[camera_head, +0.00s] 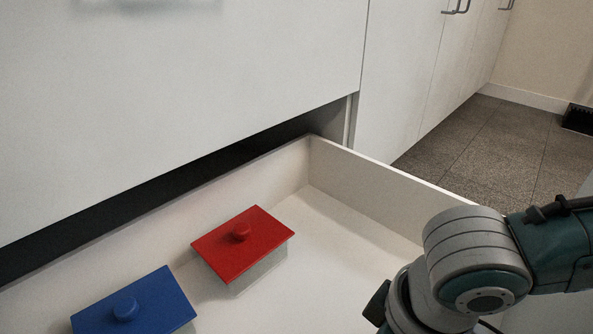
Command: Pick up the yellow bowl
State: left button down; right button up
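No yellow bowl shows in the head view. My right arm comes in from the right edge, over the right side of an open white drawer (386,187). Its grey joint and teal link are seen, but its fingers do not show; a dark part at its lower left runs close to the bottom edge. My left gripper is not in view.
In the drawer are a box with a red knobbed lid (262,237) and one with a blue knobbed lid (155,303). The drawer floor right of the red lid looks clear. White cabinet fronts (180,90) rise behind, with tiled floor (490,150) beyond.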

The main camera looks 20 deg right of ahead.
grip_shut()
dwell(1.0)
